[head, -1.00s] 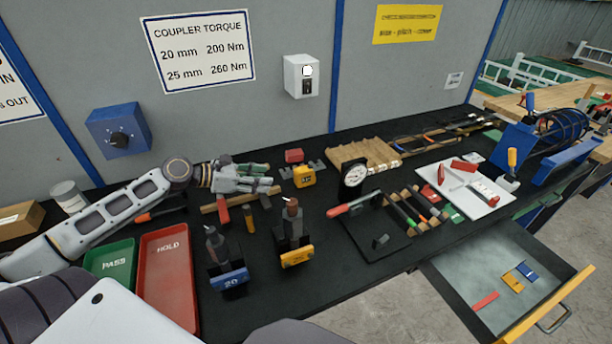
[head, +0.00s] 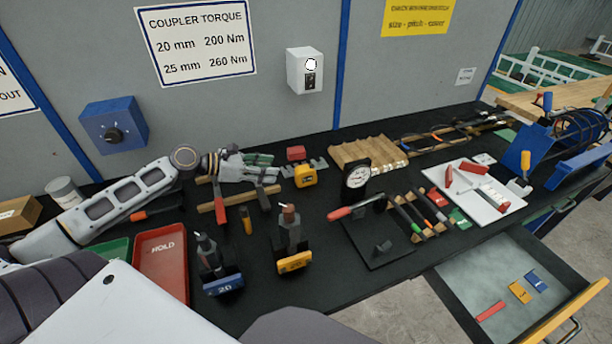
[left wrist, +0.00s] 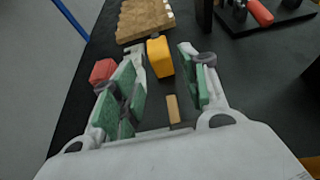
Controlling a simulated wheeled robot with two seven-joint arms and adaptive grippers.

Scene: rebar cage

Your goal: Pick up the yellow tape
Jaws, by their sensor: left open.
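The yellow tape (head: 305,176) is a small yellow block-like case with a dark label, standing on the black bench top. In the left wrist view the yellow tape (left wrist: 160,57) lies ahead, at the mouth of the jaws between the two green-padded fingertips. My left gripper (head: 272,166) is open and reaches in from the left, just left of the tape. It also shows in the left wrist view (left wrist: 163,68), with nothing gripped. I cannot tell whether a finger touches the tape. My right gripper is not in view.
A red block (head: 296,153) sits just behind the tape, and a wooden grooved rack (head: 358,152) to its right. A dial gauge stand (head: 356,176) and two upright tools (head: 290,235) stand nearby.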

